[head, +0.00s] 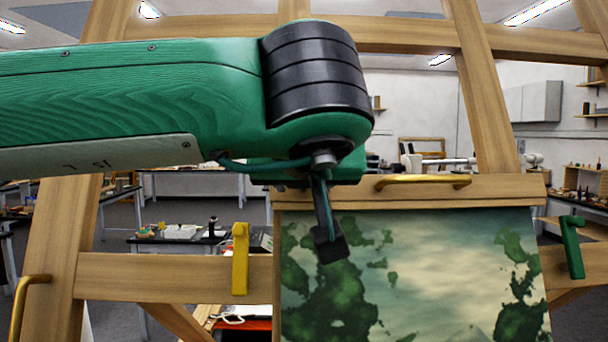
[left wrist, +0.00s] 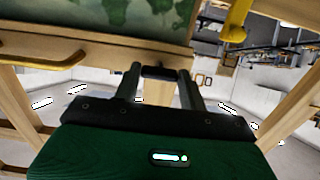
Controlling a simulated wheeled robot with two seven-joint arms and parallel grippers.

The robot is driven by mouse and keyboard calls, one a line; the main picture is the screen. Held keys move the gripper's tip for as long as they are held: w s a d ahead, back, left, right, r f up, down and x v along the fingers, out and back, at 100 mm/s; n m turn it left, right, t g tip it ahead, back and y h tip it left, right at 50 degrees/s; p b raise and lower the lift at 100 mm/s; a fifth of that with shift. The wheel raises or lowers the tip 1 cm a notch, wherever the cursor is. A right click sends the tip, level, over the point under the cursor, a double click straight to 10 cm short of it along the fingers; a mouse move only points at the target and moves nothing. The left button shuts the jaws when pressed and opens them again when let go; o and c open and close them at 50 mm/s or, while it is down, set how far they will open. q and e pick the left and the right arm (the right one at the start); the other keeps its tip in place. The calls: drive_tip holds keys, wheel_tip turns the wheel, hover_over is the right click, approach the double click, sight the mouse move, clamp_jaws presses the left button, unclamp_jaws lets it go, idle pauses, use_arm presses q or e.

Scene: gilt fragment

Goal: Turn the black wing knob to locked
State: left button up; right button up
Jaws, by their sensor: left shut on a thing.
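The black wing knob (left wrist: 160,72) shows in the left wrist view between the two grey fingers of my left gripper (left wrist: 159,76), close to the wooden crossbar (left wrist: 105,65). The fingers are shut on the knob, one at each end of its short dark bar. In the head view my green left arm comes in from the left, and my left gripper (head: 315,180) is at the crossbar's left part; its body hides the knob and fingers there. No locked marking can be read. My right gripper is in neither view.
A wooden easel frame (head: 490,90) surrounds a green landscape painting (head: 430,265). A brass handle (head: 420,181) sits on the crossbar to the right. A yellow handle (head: 240,258) is at the left, a green one (head: 572,248) at the right. Workbenches stand behind.

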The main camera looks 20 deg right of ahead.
use_arm(q)
drive_tip(key=shift+f, duration=0.1)
idle(0.3)
drive_tip(key=o, duration=1)
drive_tip(key=shift+s, duration=0.1)
drive_tip(key=shift+b+v, duration=1.9)
drive_tip(key=shift+v, duration=4.95)
